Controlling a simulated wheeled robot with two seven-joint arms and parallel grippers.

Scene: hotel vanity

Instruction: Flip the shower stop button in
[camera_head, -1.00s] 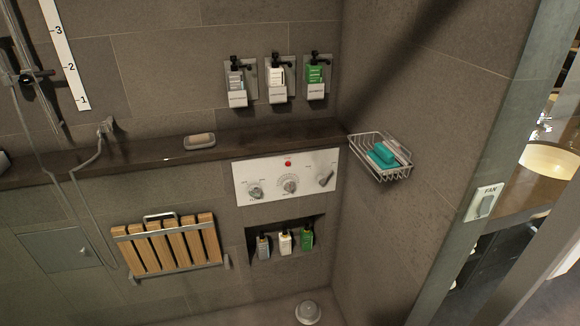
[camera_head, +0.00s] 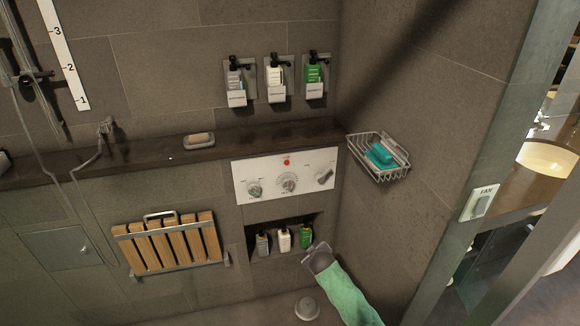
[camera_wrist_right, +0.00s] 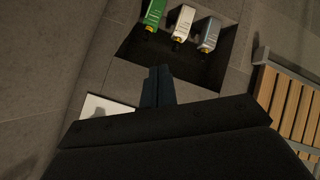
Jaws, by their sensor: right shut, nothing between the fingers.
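The white shower control panel (camera_head: 265,190) is on the back wall, with a small red button (camera_head: 287,162) at its top middle and several knobs below. The red button appears to be the shower stop; whether it is in or out is too small to tell. My right gripper (camera_head: 316,250) is shut and empty, below and right of the panel, in front of the right edge of the bottle niche and apart from the button. In the right wrist view its fingers (camera_wrist_right: 158,76) are together, and part of the panel (camera_wrist_right: 102,107) shows at left. My left gripper is out of view.
A niche (camera_head: 260,218) with three bottles is under the panel. A dark ledge (camera_head: 105,157) runs above it. A wire basket (camera_head: 386,173) juts from the right wall. A folded slatted wooden seat (camera_head: 165,243) is at left. The space before the panel is clear.

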